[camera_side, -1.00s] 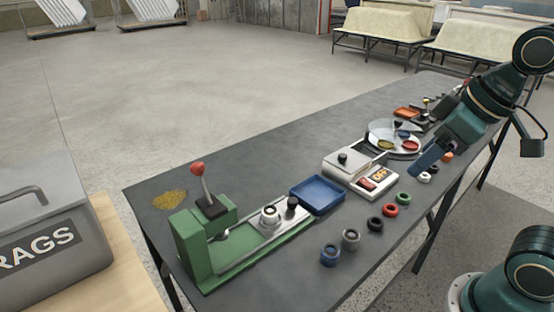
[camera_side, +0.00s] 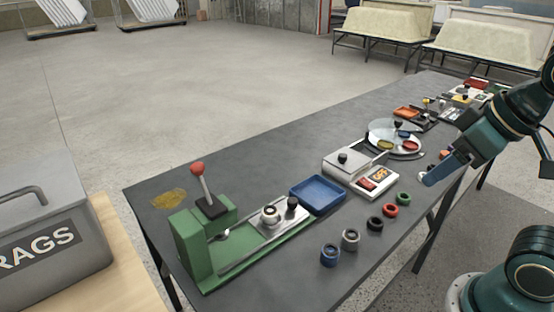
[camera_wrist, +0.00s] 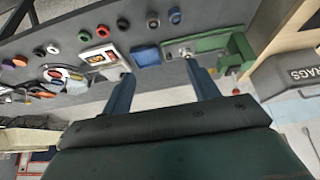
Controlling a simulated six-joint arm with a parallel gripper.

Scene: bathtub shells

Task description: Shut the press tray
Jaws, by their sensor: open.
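The green press (camera_side: 192,245) stands at the near left end of the table, with a red-knobbed lever (camera_side: 202,182) upright on its left part. Its metal press tray (camera_side: 281,222) lies on the green rails toward the right end, out from the press body. A silver ring-shaped part and a black knob (camera_side: 292,202) sit on the tray. In the wrist view the press (camera_wrist: 212,42) is at the upper right, with the tray (camera_wrist: 180,52) left of it. My gripper (camera_side: 432,180) is open and empty, over the table's right side, well away from the press. Its two fingers (camera_wrist: 162,88) stand apart in the wrist view.
A blue bin (camera_side: 318,194) is just right of the tray. A white box with a drawer (camera_side: 352,165) and a round turntable (camera_side: 395,138) stand beyond. Several coloured rings (camera_side: 376,223) lie along the near edge. The table's far-left strip is mostly clear.

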